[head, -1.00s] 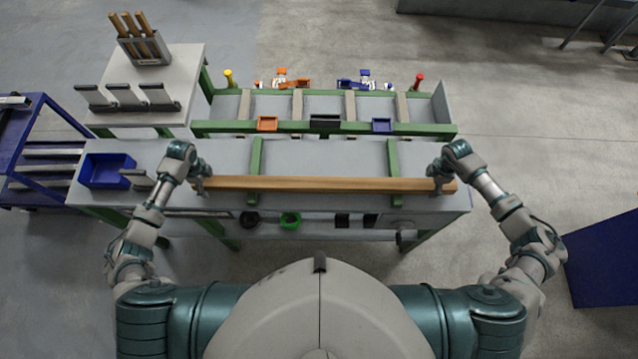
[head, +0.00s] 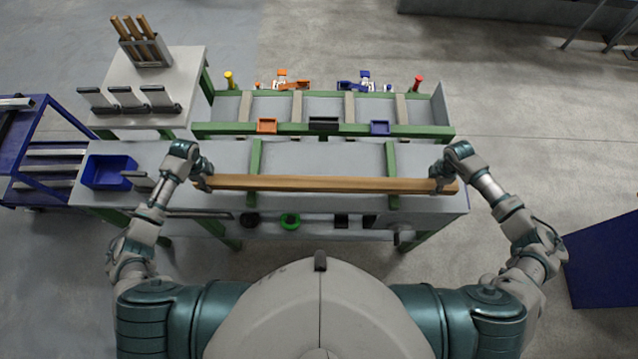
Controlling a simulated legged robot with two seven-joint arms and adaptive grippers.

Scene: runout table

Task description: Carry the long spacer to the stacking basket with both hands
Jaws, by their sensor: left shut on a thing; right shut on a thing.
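The long spacer is a straight brown wooden bar (head: 325,184), lying level from left to right in front of me, above the front part of the grey table (head: 320,157). My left gripper (head: 204,182) is shut on its left end. My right gripper (head: 440,184) is shut near its right end, with a short stub sticking out beyond it. The fingers hide small parts of the bar. The stacking basket appears to be the green-railed frame (head: 220,129) with tan cross pieces behind the table; it lies beyond the bar, apart from it.
Two green strips (head: 391,157) cross the tabletop under the bar. A blue bin (head: 108,171) sits at the table's left end. Yellow (head: 229,80) and red (head: 418,83) posts stand behind the frame. A side table (head: 160,80) holds tools at back left.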

